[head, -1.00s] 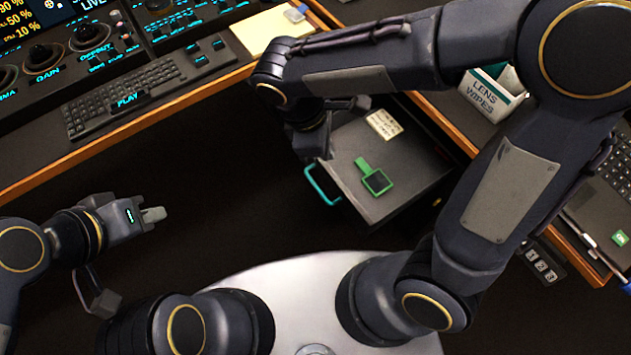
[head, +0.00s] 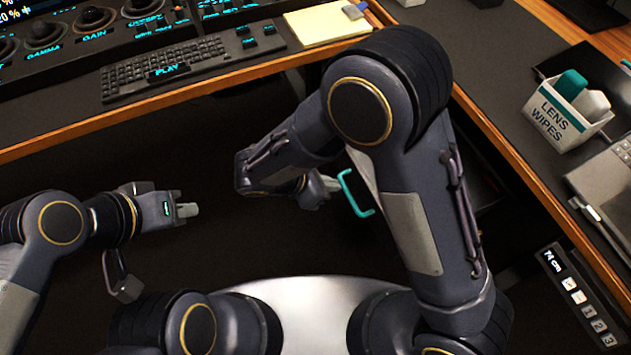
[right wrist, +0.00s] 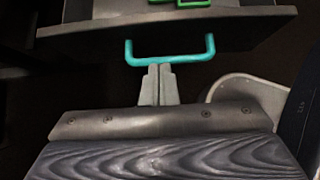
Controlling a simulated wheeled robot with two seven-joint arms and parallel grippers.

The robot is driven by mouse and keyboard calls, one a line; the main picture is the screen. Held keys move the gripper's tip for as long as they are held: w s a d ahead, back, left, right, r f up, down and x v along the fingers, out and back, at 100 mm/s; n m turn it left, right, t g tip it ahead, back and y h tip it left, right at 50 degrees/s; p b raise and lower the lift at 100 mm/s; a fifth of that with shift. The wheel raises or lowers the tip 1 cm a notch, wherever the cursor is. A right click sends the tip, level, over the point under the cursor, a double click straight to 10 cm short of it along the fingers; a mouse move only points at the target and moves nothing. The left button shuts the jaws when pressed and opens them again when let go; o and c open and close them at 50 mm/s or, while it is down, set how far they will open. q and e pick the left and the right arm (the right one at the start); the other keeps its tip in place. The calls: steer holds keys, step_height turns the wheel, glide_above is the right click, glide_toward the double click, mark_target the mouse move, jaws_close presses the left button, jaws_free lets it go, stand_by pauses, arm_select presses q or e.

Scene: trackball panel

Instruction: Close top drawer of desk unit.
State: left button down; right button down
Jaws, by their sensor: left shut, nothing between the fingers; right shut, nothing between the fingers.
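The top drawer of the desk unit is open; its dark front (right wrist: 235,31) spans the upper part of the right wrist view. Its teal handle (head: 356,194) shows just right of my right gripper (head: 332,186) in the head view, where my right arm hides most of the drawer. In the right wrist view the teal handle (right wrist: 172,58) is straight ahead of the shut, empty fingertips (right wrist: 160,70); I cannot tell whether they touch it. My left gripper (head: 192,210) is shut and empty, away at the left.
A green-framed item (right wrist: 192,3) lies in the drawer. A lens wipes box (head: 566,112) stands on the right desk. A keyboard (head: 165,70) and yellow notepad (head: 328,24) lie on the back desk. The wooden desk edge (head: 500,140) runs beside my right arm. Dark floor is free between my arms.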

mark_target(360, 181)
steer(key=d, duration=0.1)
steer(key=w+d, duration=0.1)
steer(key=d, duration=0.1)
steer(key=w+d+f, duration=0.1)
steer(key=shift+d+b, duration=0.3)
steer(key=shift+d, duration=0.1)
steer(key=w+d, duration=0.5)
steer(key=d, duration=0.8)
steer(key=w+d, duration=0.6)
steer(key=d, duration=0.7)
steer(key=shift+d, duration=0.3)
